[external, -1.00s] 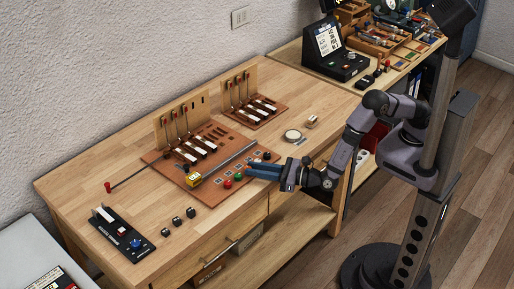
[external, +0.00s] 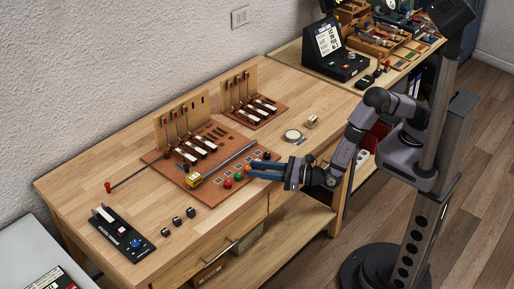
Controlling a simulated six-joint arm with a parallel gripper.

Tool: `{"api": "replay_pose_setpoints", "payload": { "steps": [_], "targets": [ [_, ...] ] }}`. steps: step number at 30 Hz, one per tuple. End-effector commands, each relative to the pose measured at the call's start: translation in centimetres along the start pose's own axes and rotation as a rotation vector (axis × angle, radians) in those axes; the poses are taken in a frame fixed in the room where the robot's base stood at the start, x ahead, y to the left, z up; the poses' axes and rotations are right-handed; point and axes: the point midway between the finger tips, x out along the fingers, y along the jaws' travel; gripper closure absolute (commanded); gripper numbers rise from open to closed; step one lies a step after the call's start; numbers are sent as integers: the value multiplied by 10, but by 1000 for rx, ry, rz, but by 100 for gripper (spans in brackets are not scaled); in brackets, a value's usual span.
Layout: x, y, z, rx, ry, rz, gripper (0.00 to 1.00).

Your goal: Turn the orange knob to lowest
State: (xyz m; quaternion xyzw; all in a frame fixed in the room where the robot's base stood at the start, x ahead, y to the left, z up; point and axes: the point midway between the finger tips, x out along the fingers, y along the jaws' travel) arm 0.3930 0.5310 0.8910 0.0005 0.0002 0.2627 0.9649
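A row of small knobs runs along the front edge of the brown board (external: 212,196) on the workbench. A red knob (external: 227,184) and a green knob (external: 238,177) show to the left of my gripper (external: 250,170), and a black knob (external: 266,156) shows behind it. The gap between the fingertips is too small to read, and contact cannot be told.
A yellow block (external: 193,180) sits on the board to the left. Upright red-tipped levers and white keys (external: 190,152) stand behind. A round dial (external: 292,135) lies to the right. Small black cubes (external: 177,221) and a black panel (external: 122,235) are at the left front.

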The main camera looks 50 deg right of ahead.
Motion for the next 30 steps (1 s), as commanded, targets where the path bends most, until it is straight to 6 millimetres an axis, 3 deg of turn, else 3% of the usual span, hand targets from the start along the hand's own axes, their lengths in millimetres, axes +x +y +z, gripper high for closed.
{"api": "replay_pose_setpoints", "payload": {
  "steps": [9,15,30],
  "targets": [
    [-43,1,-2,-1,0,3,72],
    [-61,0,-1,0,0,1,72],
    [-61,-5,5,0,-1,-9,72]
  ]
}}
